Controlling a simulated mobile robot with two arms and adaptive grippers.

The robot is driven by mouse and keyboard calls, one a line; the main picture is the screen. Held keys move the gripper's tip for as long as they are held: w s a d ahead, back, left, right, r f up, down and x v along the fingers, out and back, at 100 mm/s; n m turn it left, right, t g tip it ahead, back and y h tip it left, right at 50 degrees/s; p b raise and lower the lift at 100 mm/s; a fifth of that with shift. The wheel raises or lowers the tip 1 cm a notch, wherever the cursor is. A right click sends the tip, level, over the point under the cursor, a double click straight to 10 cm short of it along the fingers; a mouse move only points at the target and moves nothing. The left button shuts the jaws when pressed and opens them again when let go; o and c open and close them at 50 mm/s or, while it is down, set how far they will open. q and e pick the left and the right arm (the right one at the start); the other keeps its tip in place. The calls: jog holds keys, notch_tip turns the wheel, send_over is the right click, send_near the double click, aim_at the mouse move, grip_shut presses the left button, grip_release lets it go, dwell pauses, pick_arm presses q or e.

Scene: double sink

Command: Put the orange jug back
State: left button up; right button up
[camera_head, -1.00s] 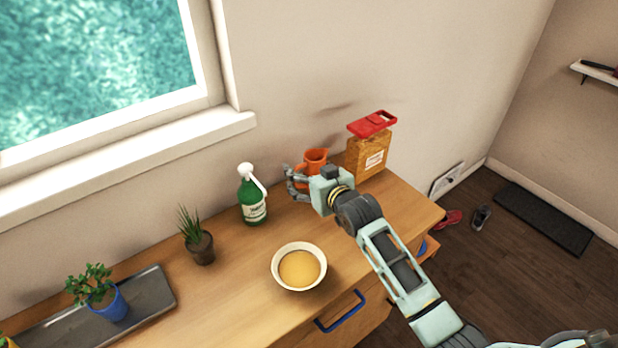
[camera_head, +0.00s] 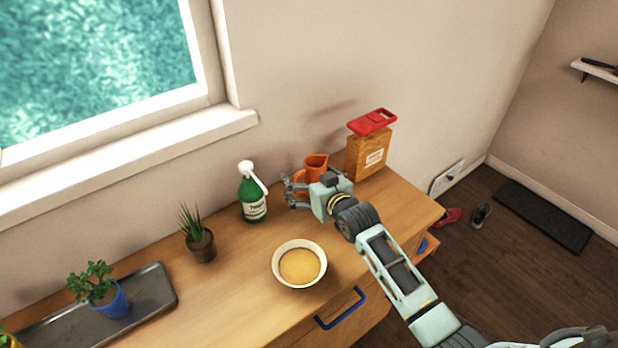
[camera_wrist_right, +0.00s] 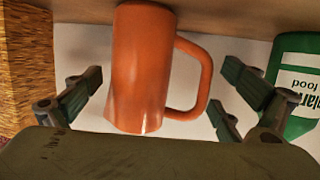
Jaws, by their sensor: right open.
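My left gripper is not in view.
A bowl of yellow contents (camera_head: 300,267) stands in front. Potted plants (camera_head: 201,243) and a dark tray (camera_head: 155,290) are further left. The counter edge is at the right.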

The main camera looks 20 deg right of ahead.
jog(key=shift+r, duration=0.1)
jog(key=shift+s+r, duration=0.1)
jog(key=v, duration=1.2)
jog(key=shift+b, duration=0.4)
